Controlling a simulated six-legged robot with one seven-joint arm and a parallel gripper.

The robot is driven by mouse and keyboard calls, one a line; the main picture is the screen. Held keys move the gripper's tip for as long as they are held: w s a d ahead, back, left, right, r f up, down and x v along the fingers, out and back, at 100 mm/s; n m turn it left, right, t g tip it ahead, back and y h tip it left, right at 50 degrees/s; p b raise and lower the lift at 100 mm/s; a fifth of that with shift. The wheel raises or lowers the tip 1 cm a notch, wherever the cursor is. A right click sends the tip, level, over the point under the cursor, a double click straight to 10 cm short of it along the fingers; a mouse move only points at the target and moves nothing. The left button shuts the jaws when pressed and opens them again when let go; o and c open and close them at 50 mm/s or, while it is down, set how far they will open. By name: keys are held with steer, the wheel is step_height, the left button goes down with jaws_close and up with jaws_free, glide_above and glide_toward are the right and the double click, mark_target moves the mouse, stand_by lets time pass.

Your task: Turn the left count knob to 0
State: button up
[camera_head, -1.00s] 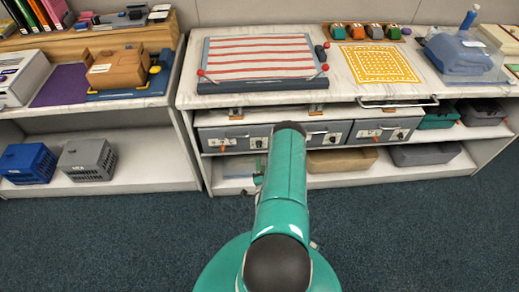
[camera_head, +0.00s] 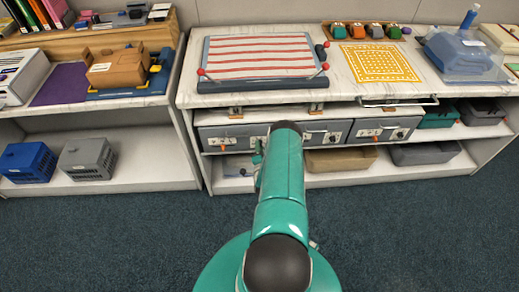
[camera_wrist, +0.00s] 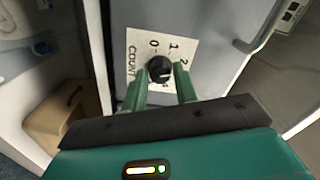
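The count knob (camera_wrist: 159,69) is black and round on a white plate marked COUNT, with 0, 1 and 2 around it in the wrist view. A pale mark on the knob faces roughly right, away from the 0; its exact number is hard to read. My gripper (camera_wrist: 161,82) is open, its two green fingers apart on either side of the knob's lower part. I cannot tell whether they touch it. In the head view the grey left unit (camera_head: 238,133) is under the counter, and my arm hides most of my gripper.
Another grey unit with knobs (camera_head: 384,129) stands to the right. A tan bin (camera_head: 342,159) and a grey bin (camera_head: 425,153) lie on the shelf below. The counter edge overhangs the units. In the wrist view a handle (camera_wrist: 262,30) lies right of the plate.

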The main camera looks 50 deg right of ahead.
steer(key=c, duration=0.4)
steer(key=shift+c, duration=0.3)
steer(key=shift+n, duration=0.3)
steer(key=n, duration=1.7)
steer(key=shift+n, duration=0.3)
